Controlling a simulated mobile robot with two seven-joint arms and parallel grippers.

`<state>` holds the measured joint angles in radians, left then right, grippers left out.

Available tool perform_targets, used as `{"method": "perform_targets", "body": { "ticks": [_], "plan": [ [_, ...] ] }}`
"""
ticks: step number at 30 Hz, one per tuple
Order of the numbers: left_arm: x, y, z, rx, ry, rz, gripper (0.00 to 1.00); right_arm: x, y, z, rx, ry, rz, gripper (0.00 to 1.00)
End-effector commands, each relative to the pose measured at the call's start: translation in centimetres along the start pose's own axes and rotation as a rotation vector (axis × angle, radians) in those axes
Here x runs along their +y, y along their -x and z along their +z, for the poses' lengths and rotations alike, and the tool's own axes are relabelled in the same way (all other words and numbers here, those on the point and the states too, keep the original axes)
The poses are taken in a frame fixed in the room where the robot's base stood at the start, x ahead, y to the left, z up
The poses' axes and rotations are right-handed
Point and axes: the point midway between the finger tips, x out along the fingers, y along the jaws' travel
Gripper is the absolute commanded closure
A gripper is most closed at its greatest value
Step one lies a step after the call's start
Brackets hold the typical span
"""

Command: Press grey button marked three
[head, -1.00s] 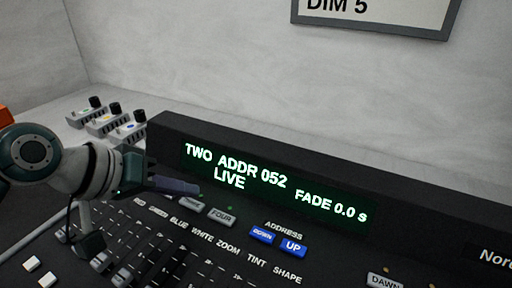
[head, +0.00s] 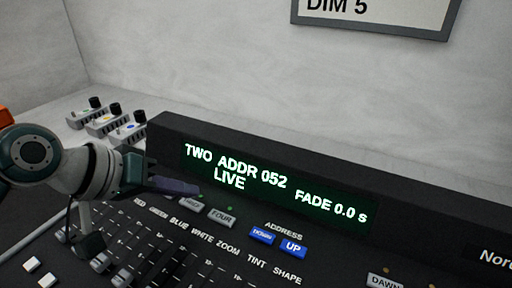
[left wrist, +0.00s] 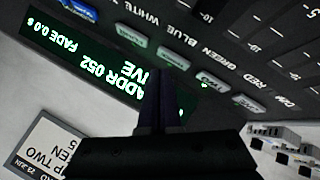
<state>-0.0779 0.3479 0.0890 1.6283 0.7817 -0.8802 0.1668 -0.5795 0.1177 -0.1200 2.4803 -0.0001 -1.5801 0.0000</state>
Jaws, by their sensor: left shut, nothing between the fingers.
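The grey button marked three (head: 190,204) is on the dark console, just left of the grey button marked four (head: 222,217). In the head view my left gripper (head: 194,189) lies just above and behind the three button, partly covering it. It is shut and empty. In the left wrist view the picture is upside down; the shut fingers (left wrist: 158,72) end close to the three button (left wrist: 173,58). I cannot tell whether they touch it. The display (head: 270,185) reads TWO ADDR 052, LIVE, FADE 0.0 s. My right gripper is not in view.
Blue DOWN (head: 262,236) and UP (head: 293,248) buttons sit to the right of the grey ones. Several faders (head: 140,260) fill the console's front. Small lamp boxes with black knobs (head: 120,122) stand behind at the left. A framed sign (head: 380,15) hangs on the wall.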

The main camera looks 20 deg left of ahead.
Motion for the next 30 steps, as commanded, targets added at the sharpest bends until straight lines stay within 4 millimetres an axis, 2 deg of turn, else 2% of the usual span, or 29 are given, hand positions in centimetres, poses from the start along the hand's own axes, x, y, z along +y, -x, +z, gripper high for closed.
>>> {"method": "perform_targets", "body": {
  "ticks": [20, 30],
  "plan": [
    [-0.01, -0.01, 0.01, 0.000, 0.000, 0.000, 1.00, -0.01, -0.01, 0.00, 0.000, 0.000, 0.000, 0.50],
    [-0.46, -0.63, 0.47, 0.000, -0.001, 0.000, 1.00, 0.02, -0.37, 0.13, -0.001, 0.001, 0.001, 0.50]
  ]
}}
